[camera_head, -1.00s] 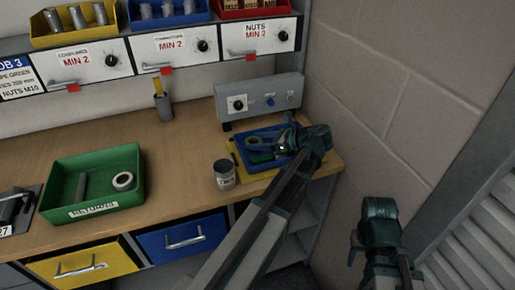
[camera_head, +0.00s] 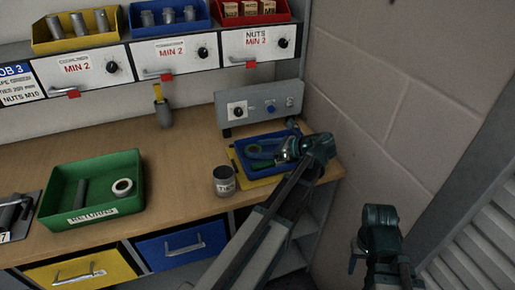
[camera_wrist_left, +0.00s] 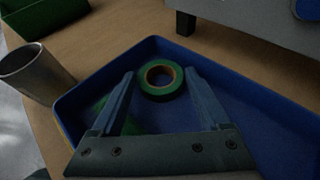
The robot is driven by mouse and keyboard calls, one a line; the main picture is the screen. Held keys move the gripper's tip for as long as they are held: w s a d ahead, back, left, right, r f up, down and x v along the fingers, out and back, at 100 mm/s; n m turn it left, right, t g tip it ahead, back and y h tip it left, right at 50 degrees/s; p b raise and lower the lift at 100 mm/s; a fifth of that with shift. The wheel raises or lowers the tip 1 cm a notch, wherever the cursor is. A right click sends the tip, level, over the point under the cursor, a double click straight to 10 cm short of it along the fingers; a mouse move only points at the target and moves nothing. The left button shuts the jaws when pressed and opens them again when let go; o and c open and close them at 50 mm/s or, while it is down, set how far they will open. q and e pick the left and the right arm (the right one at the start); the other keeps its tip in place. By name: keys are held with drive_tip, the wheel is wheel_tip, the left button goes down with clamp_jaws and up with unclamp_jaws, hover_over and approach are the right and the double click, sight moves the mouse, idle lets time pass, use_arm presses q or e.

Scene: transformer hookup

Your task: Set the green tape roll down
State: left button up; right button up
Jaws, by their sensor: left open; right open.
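The green tape roll (camera_wrist_left: 160,80) has a brown core and lies flat in the blue tray (camera_wrist_left: 268,97), near its far corner. It also shows in the head view (camera_head: 253,149), partly hidden by my left gripper. My left gripper (camera_head: 264,153) is open over the tray. In the left wrist view its two fingertips stand on either side of the roll, with small gaps. Some other green thing (camera_wrist_left: 100,104) shows behind the left finger, mostly hidden. My right gripper (camera_head: 356,254) is open and empty at the lower right, away from the bench.
A grey metal cup (camera_head: 224,181) stands left of the blue tray. A grey control box (camera_head: 262,104) stands behind it. A green returns bin (camera_head: 92,190) holds a white ring and a grey rod. The wall is close on the right.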

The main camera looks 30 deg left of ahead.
use_arm(q)
drive_tip(key=p+v, duration=0.3)
drive_tip(key=v, duration=0.6)
drive_tip(key=shift+w+d+r, duration=0.1)
drive_tip(key=shift+d+r, duration=0.15)
drive_tip(key=shift+d, duration=0.05)
drive_tip(key=shift+d+r+p, duration=0.1)
drive_tip(key=shift+d+p, duration=0.25)
drive_tip(key=shift+d, duration=0.25)
